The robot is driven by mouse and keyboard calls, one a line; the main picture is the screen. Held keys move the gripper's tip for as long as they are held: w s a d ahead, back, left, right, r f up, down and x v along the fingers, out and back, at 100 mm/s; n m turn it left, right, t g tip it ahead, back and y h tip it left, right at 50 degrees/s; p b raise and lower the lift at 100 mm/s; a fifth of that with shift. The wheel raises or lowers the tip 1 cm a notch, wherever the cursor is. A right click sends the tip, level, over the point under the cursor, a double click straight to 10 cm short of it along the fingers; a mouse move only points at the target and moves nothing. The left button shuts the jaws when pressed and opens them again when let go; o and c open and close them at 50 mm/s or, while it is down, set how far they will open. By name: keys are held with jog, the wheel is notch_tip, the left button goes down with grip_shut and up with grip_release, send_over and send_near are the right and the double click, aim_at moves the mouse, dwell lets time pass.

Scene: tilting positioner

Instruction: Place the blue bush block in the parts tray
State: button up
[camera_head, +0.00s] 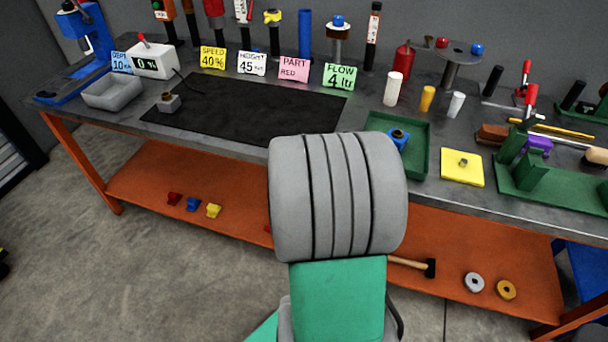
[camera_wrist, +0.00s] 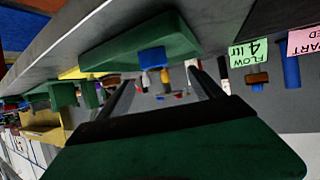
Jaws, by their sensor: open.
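In the wrist view, which is turned over, the blue block (camera_wrist: 152,58) shows against the green tray (camera_wrist: 110,55), beyond my fingers. My gripper (camera_wrist: 161,75) is open, with its two dark fingers apart and nothing between them. The block lies beyond the fingertips, apart from them as far as I can tell. In the head view my arm hides the gripper and part of the tray's left side.
A yellow plate (camera_head: 462,168) and a green fixture (camera_head: 540,180) stand right of the tray. White and yellow cylinders (camera_head: 427,99) stand behind it. A black mat (camera_head: 245,110) with a grey block (camera_head: 168,103) lies left, near a grey bin (camera_head: 112,92). The mat's middle is clear.

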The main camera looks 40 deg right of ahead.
jog(key=w+a+n+t+y, duration=0.1)
jog(key=w+a, duration=0.2)
jog(key=w+a+n+y, duration=0.1)
jog(key=w+a, duration=0.2)
jog(key=a, duration=0.1)
jog(key=w+a+f+n+t+y, duration=0.1)
jog(key=w+a, duration=0.2)
jog(key=a, duration=0.1)
jog(key=shift+a+n+t+y, duration=0.25)
jog(key=shift+n+t+y, duration=0.05)
jog(key=shift+n+y, duration=0.1)
jog(key=w+a+n+t+y, duration=0.1)
jog(key=w+a+n+y, duration=0.2)
jog(key=a, duration=0.7)
jog(key=s+a+n+y, duration=0.2)
jog(key=a+n, duration=0.1)
jog(key=a, duration=0.5)
jog(key=s+a+n+g+y, duration=0.1)
jog(key=s+a+n+y, duration=0.1)
jog(key=a, duration=0.6)
jog(key=s+a+n+g+y, duration=0.1)
jog(key=a+n+y, duration=0.1)
jog(key=a+n, duration=0.3)
jog(key=a, duration=0.3)
jog(key=shift+s+r, duration=0.2)
jog(key=shift+s, duration=0.2)
notch_tip(320, 180, up, 2)
jog(key=shift+r+p, duration=0.25)
jog(key=shift+p, duration=0.8)
jog(key=shift+w, duration=0.1)
